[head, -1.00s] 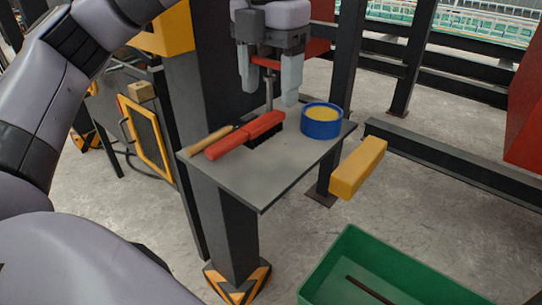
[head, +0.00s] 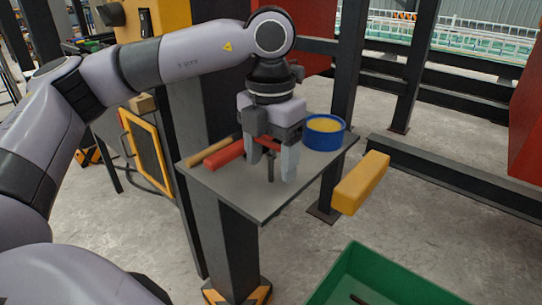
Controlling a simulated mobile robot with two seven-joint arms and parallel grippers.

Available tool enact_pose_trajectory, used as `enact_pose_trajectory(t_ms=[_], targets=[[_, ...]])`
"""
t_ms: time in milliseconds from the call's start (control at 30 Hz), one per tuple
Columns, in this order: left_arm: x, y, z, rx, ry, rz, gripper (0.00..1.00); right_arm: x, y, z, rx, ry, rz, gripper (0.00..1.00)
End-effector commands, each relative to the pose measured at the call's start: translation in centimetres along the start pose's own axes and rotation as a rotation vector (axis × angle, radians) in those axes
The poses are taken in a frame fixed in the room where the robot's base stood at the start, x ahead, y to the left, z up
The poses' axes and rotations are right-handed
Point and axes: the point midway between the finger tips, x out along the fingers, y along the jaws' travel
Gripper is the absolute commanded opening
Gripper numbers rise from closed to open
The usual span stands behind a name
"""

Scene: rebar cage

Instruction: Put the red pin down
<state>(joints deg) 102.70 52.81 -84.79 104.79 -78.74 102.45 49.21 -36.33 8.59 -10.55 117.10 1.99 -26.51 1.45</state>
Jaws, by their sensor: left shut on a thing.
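The red pin has a red crosspiece (head: 267,144) and a dark shaft (head: 271,166) pointing down. My left gripper (head: 271,171) is shut on the crosspiece and holds the pin upright over the grey shelf (head: 262,202). The shaft's lower end is close to the shelf top; I cannot tell whether it touches. A red-handled brush (head: 225,155) lies on the shelf behind and left of the gripper, which hides its bristle end. My right gripper is not in view.
A blue tin (head: 323,139) with yellow contents stands at the shelf's right back. A wooden handle (head: 208,153) lies at the left back. A yellow block (head: 360,183) is beyond the right edge. A green bin (head: 400,290) is below. The shelf's front is bare.

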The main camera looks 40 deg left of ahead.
Motion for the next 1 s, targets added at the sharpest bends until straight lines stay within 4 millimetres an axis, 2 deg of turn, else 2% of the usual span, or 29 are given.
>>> enact_pose_trajectory(t_ms=[133, 167, 233, 533, 667, 767, 1000], targets=[[0.4, 0.0, 0.0, 0.000, 0.000, 0.000, 0.30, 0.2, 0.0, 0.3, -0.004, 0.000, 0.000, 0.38], [0.4, 0.0, 0.0, 0.000, 0.001, 0.000, 0.71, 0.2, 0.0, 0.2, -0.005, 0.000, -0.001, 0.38], [0.3, 0.0, 0.0, 0.000, 0.001, 0.000, 0.93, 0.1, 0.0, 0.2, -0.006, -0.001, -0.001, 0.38], [0.2, 0.0, 0.0, 0.001, 0.000, 0.000, 0.93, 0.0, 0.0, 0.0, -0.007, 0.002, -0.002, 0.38], [-0.7, 0.0, 0.0, 0.001, -0.002, 0.000, 0.93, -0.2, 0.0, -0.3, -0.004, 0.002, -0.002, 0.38], [-2.4, -0.1, 0.1, 0.001, -0.003, -0.001, 0.93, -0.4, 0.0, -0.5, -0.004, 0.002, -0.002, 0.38], [-7.8, -0.1, 0.1, 0.002, -0.002, 0.000, 0.93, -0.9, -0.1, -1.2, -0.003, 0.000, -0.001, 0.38]])
